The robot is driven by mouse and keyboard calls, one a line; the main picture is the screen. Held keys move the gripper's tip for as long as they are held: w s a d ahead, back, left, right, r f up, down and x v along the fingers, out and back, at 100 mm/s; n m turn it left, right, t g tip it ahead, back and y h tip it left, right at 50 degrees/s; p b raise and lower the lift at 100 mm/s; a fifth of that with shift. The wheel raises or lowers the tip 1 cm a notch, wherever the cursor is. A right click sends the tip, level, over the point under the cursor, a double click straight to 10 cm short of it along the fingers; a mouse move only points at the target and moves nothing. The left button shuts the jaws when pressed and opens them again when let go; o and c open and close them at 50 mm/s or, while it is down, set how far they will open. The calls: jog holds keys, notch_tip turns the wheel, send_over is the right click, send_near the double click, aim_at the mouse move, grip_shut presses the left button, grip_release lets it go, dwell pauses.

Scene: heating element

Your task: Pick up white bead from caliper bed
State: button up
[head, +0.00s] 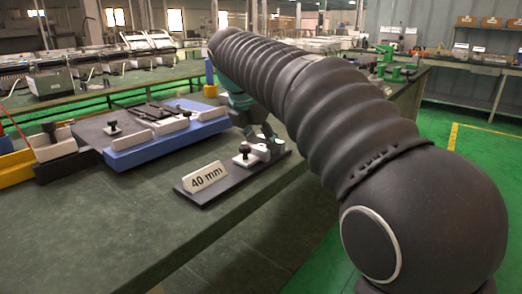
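My gripper (262,133) points down over the far end of this plate, close to the fixture. My arm hides part of it, and its fingertips are too small and dark to tell whether they are open or hold anything.
A blue base (165,146) with white blocks and dark bars lies to the left, beside a black block and a yellow piece (14,170). The front of the green table (100,235) is clear. Green machines (390,65) stand on the table behind.

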jog(key=c, duration=0.6)
